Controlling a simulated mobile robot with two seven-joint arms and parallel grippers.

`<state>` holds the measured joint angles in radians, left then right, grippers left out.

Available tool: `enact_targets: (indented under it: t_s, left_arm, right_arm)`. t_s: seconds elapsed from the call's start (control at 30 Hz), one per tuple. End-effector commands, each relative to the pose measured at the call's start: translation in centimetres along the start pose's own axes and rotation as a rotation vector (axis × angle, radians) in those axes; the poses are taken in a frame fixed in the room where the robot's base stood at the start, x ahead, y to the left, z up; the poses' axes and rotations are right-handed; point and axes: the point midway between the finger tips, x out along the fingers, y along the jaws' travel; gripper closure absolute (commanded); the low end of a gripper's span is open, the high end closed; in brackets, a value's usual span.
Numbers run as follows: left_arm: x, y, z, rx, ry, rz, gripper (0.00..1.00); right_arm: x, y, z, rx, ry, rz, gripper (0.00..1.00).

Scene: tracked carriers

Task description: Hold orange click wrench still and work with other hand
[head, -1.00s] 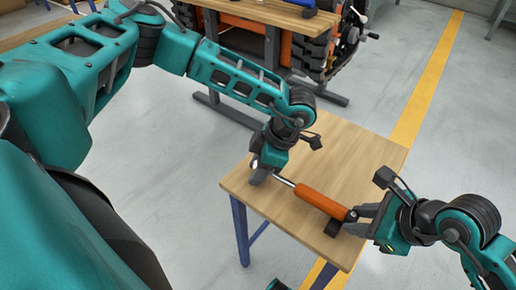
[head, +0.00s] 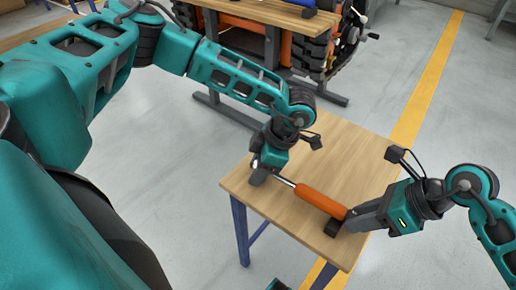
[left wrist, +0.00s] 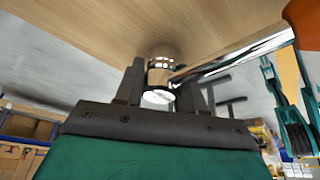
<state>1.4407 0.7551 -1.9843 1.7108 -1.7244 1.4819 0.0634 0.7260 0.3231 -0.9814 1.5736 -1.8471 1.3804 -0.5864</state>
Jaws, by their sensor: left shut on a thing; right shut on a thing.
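The orange click wrench (head: 321,201) lies across the small wooden table, with its orange grip toward the right and its metal shaft toward the left. My left gripper (head: 259,174) is shut on the wrench's head end at the table's left side. In the left wrist view the round metal head (left wrist: 160,73) sits between the fingers and the shiny shaft (left wrist: 235,57) runs off to the right. My right gripper (head: 344,222) is shut at the near right end of the grip, by a black part (head: 333,227); its fingers partly hide what they hold.
The wooden table top (head: 350,150) is clear behind the wrench. A larger bench (head: 262,12) with an orange machine and black tracks (head: 309,51) stands at the back. A yellow floor line (head: 425,90) runs past the table's right side.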

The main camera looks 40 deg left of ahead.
Motion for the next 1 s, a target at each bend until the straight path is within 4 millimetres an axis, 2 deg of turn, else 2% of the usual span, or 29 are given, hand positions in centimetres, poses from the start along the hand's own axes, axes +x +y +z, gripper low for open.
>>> enact_targets:
  t_s: [0.37,0.7,0.9,0.93,1.0]
  left_arm:
    - [0.06,0.01,-0.02,-0.001,0.002,0.0,1.0]
    - [0.04,0.02,-0.01,-0.002,0.001,0.0,1.0]
    - [0.04,0.04,-0.01,-0.002,0.0,0.0,1.0]
    - [0.04,0.04,-0.01,-0.002,0.0,0.0,1.0]
    - [0.04,0.04,-0.01,-0.003,0.0,0.0,1.0]
  right_arm:
    - [0.32,0.13,-0.3,0.026,0.008,0.044,0.91]
    - [0.34,-0.27,-0.3,0.141,0.008,0.211,0.91]
    - [0.29,-0.26,-0.3,0.141,0.008,0.213,0.91]
    - [0.28,-0.27,-0.29,0.141,0.008,0.213,0.66]
    - [0.26,-0.28,-0.27,0.141,0.007,0.212,0.59]
